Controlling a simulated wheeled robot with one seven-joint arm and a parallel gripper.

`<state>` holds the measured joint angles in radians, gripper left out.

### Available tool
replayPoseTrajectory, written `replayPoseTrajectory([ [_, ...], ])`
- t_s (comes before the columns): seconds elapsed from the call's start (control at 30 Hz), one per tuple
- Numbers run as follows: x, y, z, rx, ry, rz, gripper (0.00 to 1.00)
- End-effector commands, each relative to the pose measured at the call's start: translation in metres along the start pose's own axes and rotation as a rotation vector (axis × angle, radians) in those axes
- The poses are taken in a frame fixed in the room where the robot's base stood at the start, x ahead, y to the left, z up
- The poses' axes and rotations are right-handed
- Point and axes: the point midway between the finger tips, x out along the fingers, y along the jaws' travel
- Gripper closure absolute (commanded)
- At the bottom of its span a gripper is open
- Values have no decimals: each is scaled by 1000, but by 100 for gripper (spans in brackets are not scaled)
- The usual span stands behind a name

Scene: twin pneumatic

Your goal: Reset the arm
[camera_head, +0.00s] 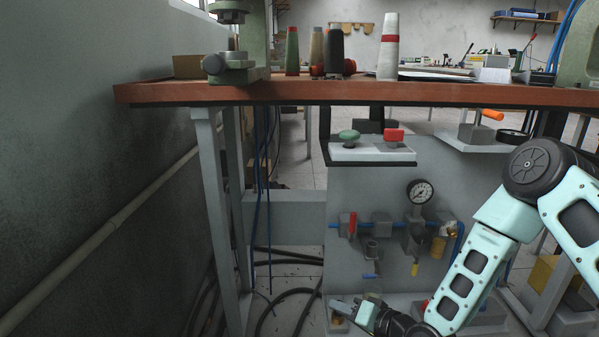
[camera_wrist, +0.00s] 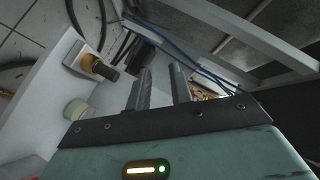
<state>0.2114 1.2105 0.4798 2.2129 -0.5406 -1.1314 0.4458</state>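My arm reaches down in front of the panel under the bench in the head view, bent at the elbow on the right. My gripper (camera_head: 345,305) is low at the bottom middle of that view, near the panel's lower shelf. In the wrist view, the two grey fingers of my gripper (camera_wrist: 161,78) stand apart with a gap between them, and I see nothing held there. A yellow fitting with a dark knob (camera_wrist: 98,67) sits on a pale plate to the left of the fingers, apart from them.
The wooden bench top (camera_head: 330,94) spans above my arm. A pressure gauge (camera_head: 419,191), a red-handled valve (camera_head: 351,223) and blue tubing are on the grey panel. A ledge with a green button (camera_head: 349,136) and a red one (camera_head: 393,134) juts out above. Black hoses (camera_head: 290,294) lie on the floor.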

Motion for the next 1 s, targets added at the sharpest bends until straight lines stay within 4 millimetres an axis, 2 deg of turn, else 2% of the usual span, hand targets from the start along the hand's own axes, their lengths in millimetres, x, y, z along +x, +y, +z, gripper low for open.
replayPoseTrajectory([
  [0.03,-1,-16,0,-74,-66,31,78],
  [0.17,-13,-43,8,-232,-234,131,78],
  [0.37,-54,-84,19,-440,-460,287,78],
  [0.57,-117,-127,30,-597,-659,429,78],
  [0.7,-170,-155,41,-670,-786,508,78],
  [0.8,-204,-170,49,-700,-861,546,78],
  [1.0,-260,-193,64,-733,-978,589,78],
])
